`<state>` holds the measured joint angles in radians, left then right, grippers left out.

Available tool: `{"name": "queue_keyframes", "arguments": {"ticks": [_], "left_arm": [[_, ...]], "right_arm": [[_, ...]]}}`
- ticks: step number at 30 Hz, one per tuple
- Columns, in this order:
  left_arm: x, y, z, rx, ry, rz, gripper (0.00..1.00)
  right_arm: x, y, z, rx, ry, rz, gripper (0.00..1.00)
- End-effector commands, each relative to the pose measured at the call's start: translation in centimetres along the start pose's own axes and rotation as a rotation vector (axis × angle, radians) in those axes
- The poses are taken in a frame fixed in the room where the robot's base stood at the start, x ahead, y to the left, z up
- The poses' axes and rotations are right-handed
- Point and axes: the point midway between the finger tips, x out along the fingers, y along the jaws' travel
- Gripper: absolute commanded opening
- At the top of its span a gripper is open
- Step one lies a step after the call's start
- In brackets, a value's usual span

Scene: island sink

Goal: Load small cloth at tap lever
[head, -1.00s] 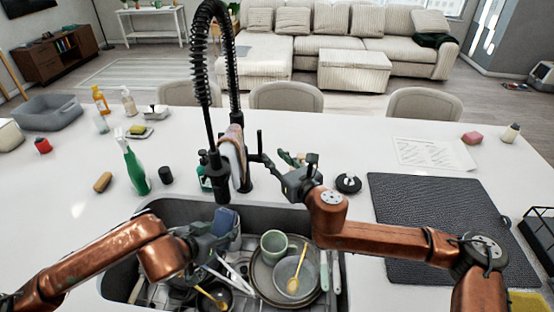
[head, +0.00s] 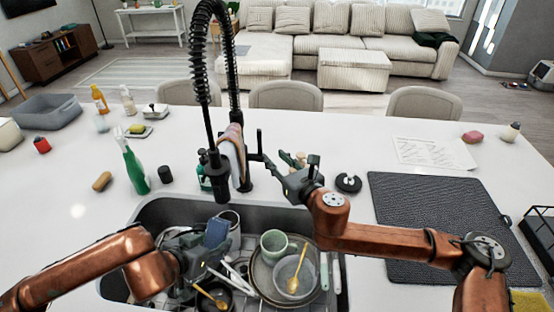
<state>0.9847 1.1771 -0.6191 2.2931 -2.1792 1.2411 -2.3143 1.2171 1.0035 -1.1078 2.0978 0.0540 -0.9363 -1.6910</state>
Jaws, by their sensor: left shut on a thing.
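A black spring-neck tap (head: 235,100) stands behind the sink, with a thin upright lever (head: 259,142) on its right side. A pinkish-grey cloth (head: 232,145) hangs over part of the tap.
The sink (head: 170,212) holds a green mug (head: 273,243), stacked plates, a pan and cutlery. A green spray bottle (head: 135,168) and a brown sponge (head: 102,181) stand left. A dark drying mat (head: 430,215) lies right. The counter between the spray bottle and the grey tub is partly clear.

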Motion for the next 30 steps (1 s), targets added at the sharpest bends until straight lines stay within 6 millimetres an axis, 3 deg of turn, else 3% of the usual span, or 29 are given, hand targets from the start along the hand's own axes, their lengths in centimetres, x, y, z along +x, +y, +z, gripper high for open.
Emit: {"name": "queue_keyframes", "arguments": {"ticks": [15, 30], "left_arm": [[-2.9, 0.0, 2.5, 0.001, 0.0, 0.0, 0.16], [-3.2, 0.1, 2.7, 0.001, 0.0, 0.0, 0.16]], "right_arm": [[0.2, -0.1, -0.7, 0.001, 0.003, 0.0, 0.29], [0.2, -0.1, -0.7, 0.001, 0.003, 0.0, 0.29]]}}
